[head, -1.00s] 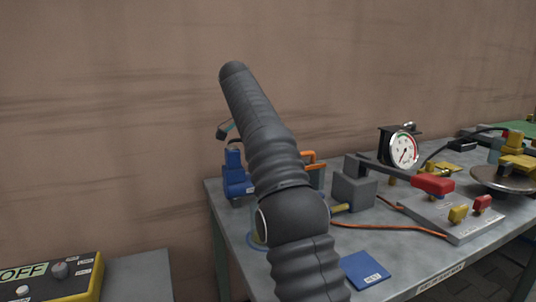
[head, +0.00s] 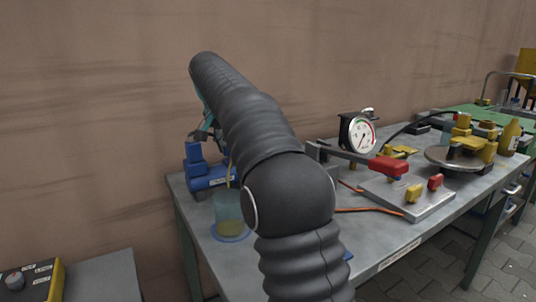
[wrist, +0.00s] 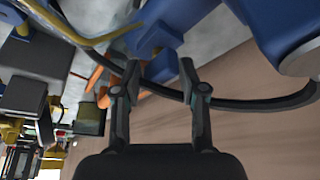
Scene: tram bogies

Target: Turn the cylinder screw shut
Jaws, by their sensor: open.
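My gripper (wrist: 160,78) is open and empty in the wrist view, its two dark fingers apart. A blue device (head: 208,176) stands at the left end of the grey table (head: 268,262). Blue parts, seemingly of this device, show close in the wrist view (wrist: 278,30), and a small blue block (wrist: 154,40) appears just beyond and between my fingertips. I cannot tell whether anything touches. In the head view my arm hides most of the gripper above the blue device. I cannot pick out the cylinder screw for certain.
A jar with yellowish liquid (head: 229,214) stands in front of the blue device. A dark hose (wrist: 240,103) curves past my fingers.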

